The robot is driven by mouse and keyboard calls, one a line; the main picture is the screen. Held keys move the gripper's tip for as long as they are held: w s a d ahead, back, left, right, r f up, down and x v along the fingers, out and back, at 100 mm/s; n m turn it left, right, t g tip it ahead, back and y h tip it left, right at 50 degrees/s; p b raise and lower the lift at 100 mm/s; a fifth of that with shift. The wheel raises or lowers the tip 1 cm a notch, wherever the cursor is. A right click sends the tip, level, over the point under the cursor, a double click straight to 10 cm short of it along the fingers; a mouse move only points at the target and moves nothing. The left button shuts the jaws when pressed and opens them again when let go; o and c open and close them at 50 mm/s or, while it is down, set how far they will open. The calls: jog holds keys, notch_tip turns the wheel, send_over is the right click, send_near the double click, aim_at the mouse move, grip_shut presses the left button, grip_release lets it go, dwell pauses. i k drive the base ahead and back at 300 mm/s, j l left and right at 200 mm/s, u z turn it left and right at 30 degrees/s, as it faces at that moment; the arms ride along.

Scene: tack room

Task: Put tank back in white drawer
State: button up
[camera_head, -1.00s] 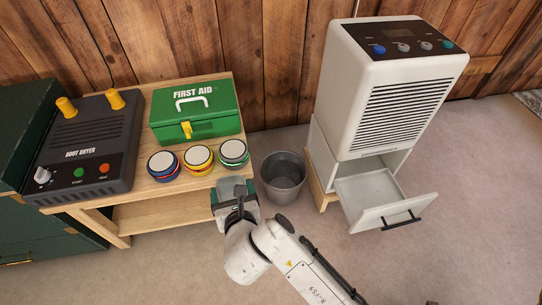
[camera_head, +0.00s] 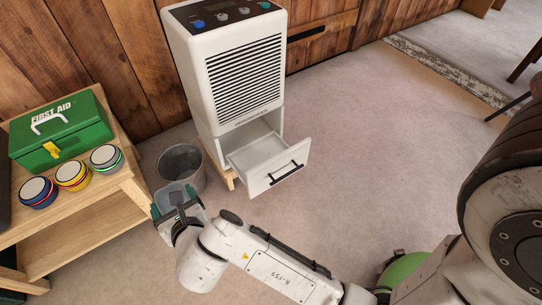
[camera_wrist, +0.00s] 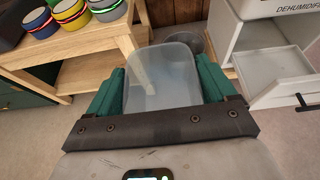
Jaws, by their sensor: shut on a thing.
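A translucent grey tank (camera_wrist: 160,78) is held between the green fingers of my gripper (camera_wrist: 160,95) in the wrist view. In the head view the tank (camera_head: 172,196) and my gripper (camera_head: 178,205) are in front of the grey bucket, left of the drawer and apart from it. The white drawer (camera_head: 286,178) is pulled open at the bottom of a white dehumidifier (camera_head: 240,75). It has a black handle, and its visible interior looks empty. The drawer (camera_wrist: 280,80) also shows at the right of the wrist view.
A grey bucket (camera_head: 182,168) stands between the wooden bench (camera_head: 95,215) and the dehumidifier. The bench holds a green first aid box (camera_head: 62,130) and three round tins (camera_head: 73,175). The carpet (camera_head: 370,130) right of the drawer is clear.

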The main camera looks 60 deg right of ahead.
aim_at(257, 164)
jog(key=j+z, duration=0.15)
jog(key=z, duration=1.35)
jog(key=j, duration=0.55)
jog(key=k+j+z, duration=0.1)
jog(key=j, duration=0.4)
jog(key=k+j+z, duration=0.1)
jog(key=j, duration=0.4)
jog(key=k+j, duration=0.1)
jog(key=j, duration=0.45)
